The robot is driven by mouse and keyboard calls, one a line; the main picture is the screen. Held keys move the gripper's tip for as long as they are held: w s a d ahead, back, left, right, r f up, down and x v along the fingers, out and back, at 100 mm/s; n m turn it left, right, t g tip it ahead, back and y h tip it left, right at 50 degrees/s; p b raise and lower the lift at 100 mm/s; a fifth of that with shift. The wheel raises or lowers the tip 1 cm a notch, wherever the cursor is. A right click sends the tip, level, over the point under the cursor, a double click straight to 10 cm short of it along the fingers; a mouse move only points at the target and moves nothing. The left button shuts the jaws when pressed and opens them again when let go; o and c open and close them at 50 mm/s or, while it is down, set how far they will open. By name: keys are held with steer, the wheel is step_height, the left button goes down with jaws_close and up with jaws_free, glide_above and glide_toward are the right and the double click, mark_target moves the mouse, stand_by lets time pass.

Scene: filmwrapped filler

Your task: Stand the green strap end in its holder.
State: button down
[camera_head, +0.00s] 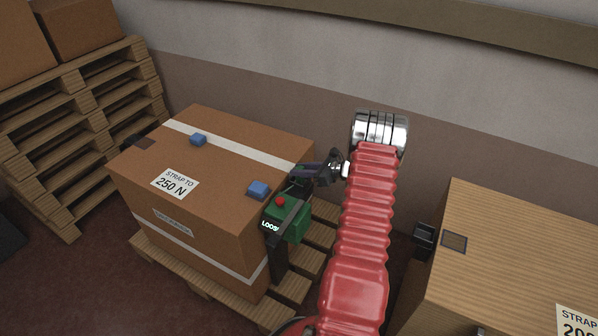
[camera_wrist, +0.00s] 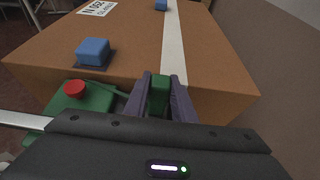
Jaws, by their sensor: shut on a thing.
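My gripper (camera_wrist: 160,82) is shut on the green strap end (camera_wrist: 158,98), which stands between its two purple fingers in the wrist view. Behind it is the edge of a brown carton (camera_wrist: 225,70) with a white band. In the head view my gripper (camera_head: 308,172) is at the carton's right edge, and the strap end cannot be made out there. A green unit (camera_head: 293,224) with a red button and a lit "LOOS…" display is at the carton's right side, below my gripper. A small black bracket (camera_head: 424,234) sits at the right-hand box; I cannot tell whether it is the holder.
Two blue blocks (camera_head: 258,189) (camera_head: 198,140) sit on the carton, which stands on a wooden pallet (camera_head: 312,262). A wood-grained box (camera_head: 500,235) is at right. Stacked pallets (camera_head: 85,100) are at left. A wall (camera_head: 250,50) runs behind.

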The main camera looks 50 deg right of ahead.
steer(key=c, duration=1.5)
jaws_free()
steer(key=shift+f, duration=0.1)
steer(key=v, duration=1.2)
